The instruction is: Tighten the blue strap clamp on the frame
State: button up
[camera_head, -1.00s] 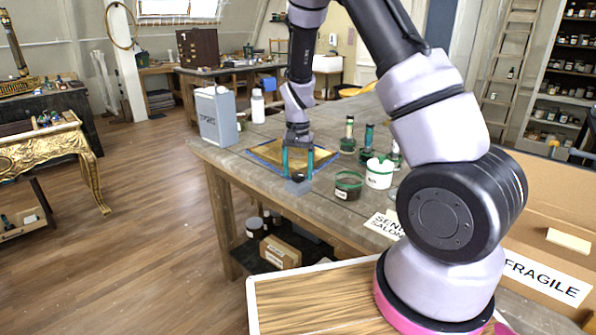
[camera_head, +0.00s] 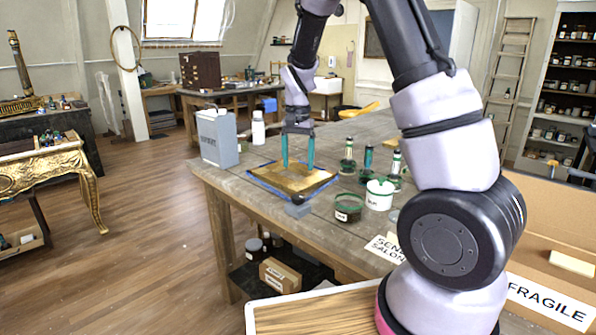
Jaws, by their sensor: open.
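A flat gilt frame or panel (camera_head: 318,182) lies on the wooden workbench, edged by a blue strap (camera_head: 262,186). A small grey block (camera_head: 297,211), apparently the strap's clamp, sits at the near corner of the frame. My gripper (camera_head: 298,166) points down with two teal fingers spread apart and nothing between them. Its fingertips appear above the panel and behind the grey block, clear of the block. How tight the strap is cannot be told at this size.
A grey can (camera_head: 217,138) and white bottle (camera_head: 258,130) stand left on the bench (camera_head: 225,179). An open FRAGILE carton (camera_head: 550,300) is at the right.

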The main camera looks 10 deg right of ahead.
aim_at(298, 196)
dwell(0.3)
notch_tip(298, 196, down, 11)
jog(key=n, duration=0.6)
jog(key=shift+r, duration=0.15)
jog(key=shift+c, duration=0.3)
grip_shut()
